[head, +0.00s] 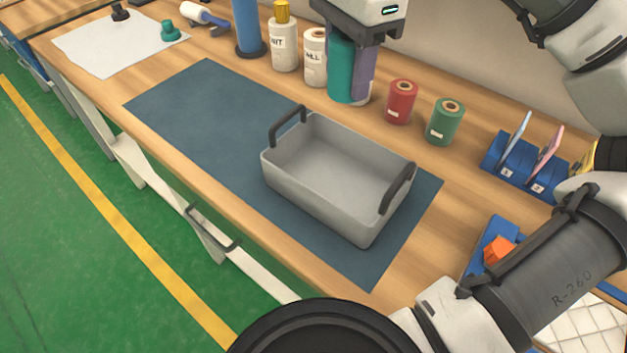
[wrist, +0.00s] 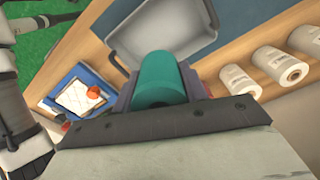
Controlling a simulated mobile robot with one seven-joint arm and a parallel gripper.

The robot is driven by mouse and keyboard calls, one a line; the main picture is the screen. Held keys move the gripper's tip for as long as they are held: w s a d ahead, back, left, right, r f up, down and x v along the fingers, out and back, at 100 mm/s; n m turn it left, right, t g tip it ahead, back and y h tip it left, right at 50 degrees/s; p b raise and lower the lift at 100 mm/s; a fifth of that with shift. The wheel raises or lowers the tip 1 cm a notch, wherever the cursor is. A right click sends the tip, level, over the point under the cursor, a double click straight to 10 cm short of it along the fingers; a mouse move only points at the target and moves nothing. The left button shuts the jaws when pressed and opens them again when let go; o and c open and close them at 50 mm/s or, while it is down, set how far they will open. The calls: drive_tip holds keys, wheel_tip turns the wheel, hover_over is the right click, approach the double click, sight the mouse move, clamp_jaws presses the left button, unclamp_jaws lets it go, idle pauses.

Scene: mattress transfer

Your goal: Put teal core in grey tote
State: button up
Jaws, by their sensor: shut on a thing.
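The teal core (head: 341,72) is upright in my gripper (head: 352,80), at the back of the bench behind the grey tote. The wrist view shows the teal core (wrist: 160,75) between my gripper's two purplish fingers (wrist: 160,88). I cannot tell whether its lower end touches the bench. The grey tote (head: 315,196) stands empty on the dark blue mat, with a black handle at each end. Part of the grey tote (wrist: 163,28) also shows at the top of the wrist view, beyond the core.
A red spool (head: 401,102) and a green spool (head: 445,122) stand right of the core. A blue rack (head: 525,168) is further right. The mat (head: 190,105) left of the tote is clear.

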drive_tip(key=p, duration=0.1)
approach(336, 186)
wheel_tip(336, 186, down, 5)
drive_tip(key=shift+f, duration=0.45)
drive_tip(key=shift+f, duration=0.25)
drive_tip(key=o, duration=1)
drive_tip(key=shift+r, duration=0.1)
drive_tip(key=shift+c, duration=0.2)
drive_tip(key=shift+r, duration=0.1)
